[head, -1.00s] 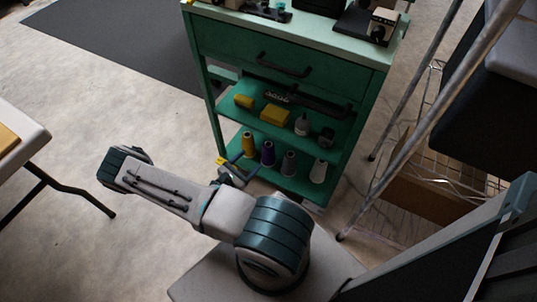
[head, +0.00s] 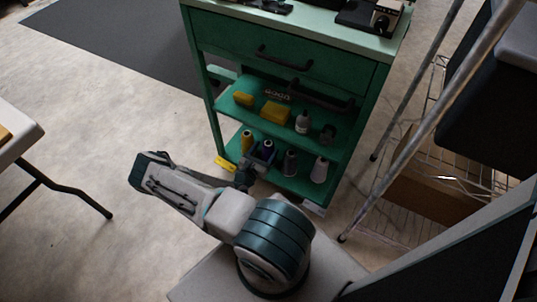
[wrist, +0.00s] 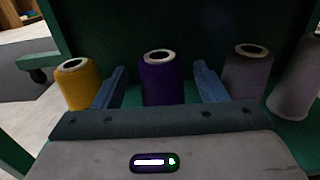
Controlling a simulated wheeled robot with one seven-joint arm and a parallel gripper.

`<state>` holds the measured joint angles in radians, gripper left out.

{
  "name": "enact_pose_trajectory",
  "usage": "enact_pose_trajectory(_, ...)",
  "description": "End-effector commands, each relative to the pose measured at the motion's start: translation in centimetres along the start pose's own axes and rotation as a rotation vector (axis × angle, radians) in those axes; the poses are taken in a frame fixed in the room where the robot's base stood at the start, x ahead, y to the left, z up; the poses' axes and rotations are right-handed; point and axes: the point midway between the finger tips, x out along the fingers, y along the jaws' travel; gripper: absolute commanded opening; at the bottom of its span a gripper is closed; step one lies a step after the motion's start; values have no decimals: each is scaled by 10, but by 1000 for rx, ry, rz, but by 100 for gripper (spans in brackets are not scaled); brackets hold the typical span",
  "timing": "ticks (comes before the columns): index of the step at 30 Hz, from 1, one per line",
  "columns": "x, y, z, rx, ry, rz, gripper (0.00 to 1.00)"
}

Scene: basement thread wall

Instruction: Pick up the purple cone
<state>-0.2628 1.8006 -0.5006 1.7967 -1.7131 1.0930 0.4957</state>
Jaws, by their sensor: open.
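The purple cone (wrist: 162,82) stands upright on the green bottom shelf, in the middle of the wrist view. Its pale top ring faces up. My gripper (wrist: 160,88) is open, with one blue finger on each side of the cone, and gaps show between the fingers and the cone. The cone's lower part is hidden behind the gripper body. In the head view the purple cone (head: 268,147) is partly covered by my gripper (head: 259,156), which reaches in at the shelf's front edge.
A yellow cone (wrist: 77,85) stands left of the fingers and a grey cone (wrist: 246,76) close on the right. A paler cone (wrist: 296,85) stands farther right. Yellow blocks and a bottle sit on the shelf (head: 236,108) above. A ladder (head: 408,135) stands right of the cart.

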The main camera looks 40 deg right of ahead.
Motion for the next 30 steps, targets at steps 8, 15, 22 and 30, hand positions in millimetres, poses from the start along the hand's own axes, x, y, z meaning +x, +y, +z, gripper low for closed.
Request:
enact_pose_trajectory(8, 38, -1, -3, 2, -1, -4, 66)
enact_pose_trajectory(15, 50, -1, 1, 0, -1, -2, 66)
enact_pose_trajectory(22, 49, -1, 1, 0, -1, -2, 38)
enact_pose_trajectory(30, 49, -1, 1, 0, -1, -2, 1)
